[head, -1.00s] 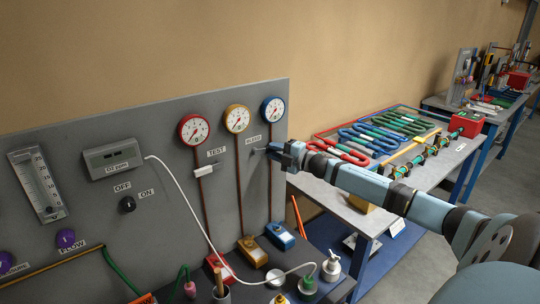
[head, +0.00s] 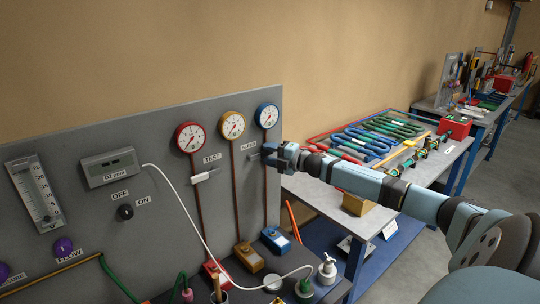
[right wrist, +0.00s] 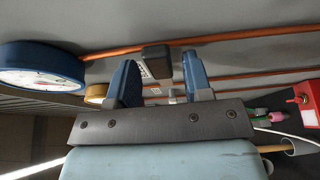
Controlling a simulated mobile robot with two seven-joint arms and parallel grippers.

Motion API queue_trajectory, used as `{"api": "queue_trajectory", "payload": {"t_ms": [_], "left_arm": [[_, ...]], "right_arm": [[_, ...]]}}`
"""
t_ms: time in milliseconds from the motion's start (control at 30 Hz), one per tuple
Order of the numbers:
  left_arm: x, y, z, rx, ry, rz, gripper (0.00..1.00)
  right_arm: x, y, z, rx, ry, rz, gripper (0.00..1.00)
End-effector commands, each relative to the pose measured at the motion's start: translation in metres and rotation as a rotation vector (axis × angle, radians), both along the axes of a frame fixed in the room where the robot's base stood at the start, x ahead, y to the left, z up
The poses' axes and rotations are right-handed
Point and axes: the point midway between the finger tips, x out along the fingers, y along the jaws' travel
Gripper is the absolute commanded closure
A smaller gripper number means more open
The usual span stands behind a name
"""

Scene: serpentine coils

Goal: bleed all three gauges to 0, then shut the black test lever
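Three round gauges hang on the grey panel: red (head: 190,137), yellow (head: 232,125) and blue (head: 267,115). Their needles are too small to read surely. A lever with a pale handle (head: 203,176) sits under the TEST label; no black handle shows there. My right gripper (head: 272,156) is at the panel below the blue gauge, just right of the BLEED label (head: 247,144). In the right wrist view the gripper (right wrist: 160,85) is open, with a dark block (right wrist: 154,58) between or beyond its fingers, gaps on both sides. Contact cannot be told. My left gripper is out of view.
A white cable crosses the panel from the ppm meter (head: 110,167). A black OFF/ON knob (head: 125,212) and a flow tube (head: 36,195) are at left. Red, yellow and blue boxes (head: 274,240) stand below the gauges. A table with coils (head: 375,140) is at right.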

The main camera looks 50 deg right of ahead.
Motion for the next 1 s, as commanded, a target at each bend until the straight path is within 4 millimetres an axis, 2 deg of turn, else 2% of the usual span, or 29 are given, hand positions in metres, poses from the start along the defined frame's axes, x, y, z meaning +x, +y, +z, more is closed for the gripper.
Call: {"api": "queue_trajectory", "payload": {"t_ms": [300,467,1000], "left_arm": [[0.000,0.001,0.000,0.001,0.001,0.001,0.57],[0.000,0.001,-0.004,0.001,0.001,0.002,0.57],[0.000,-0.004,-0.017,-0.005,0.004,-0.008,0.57]], "right_arm": [[-0.001,0.000,0.000,0.004,0.001,-0.001,0.51],[-0.009,-0.003,-0.002,0.004,0.002,-0.001,0.51],[-0.068,-0.019,-0.003,0.004,0.003,0.000,0.51]]}}
